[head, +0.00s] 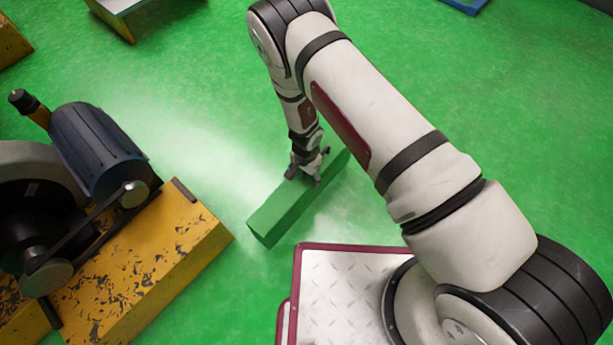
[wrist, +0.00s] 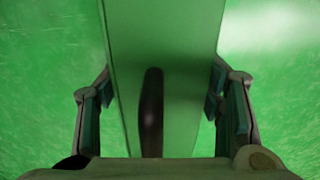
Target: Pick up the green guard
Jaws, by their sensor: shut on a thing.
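The green guard (head: 283,214) is a long green bar, seen in the head view near the middle, running diagonally from lower left to upper right over the green floor. My gripper (head: 309,171) is at the guard's upper right part, with its fingers on either side of it. In the wrist view the guard (wrist: 185,60) runs lengthwise between the two fingers of my gripper (wrist: 160,105). The gripper is shut on the guard. A dark elongated spot shows on the guard's face. I cannot tell whether the guard touches the floor.
A yellow machine base (head: 165,245) with worn paint stands to the left, close to the guard's lower left end. It carries a dark blue motor (head: 95,150). A yellow-edged block (head: 118,18) lies at the top left. The green floor (head: 200,100) is clear beyond the guard.

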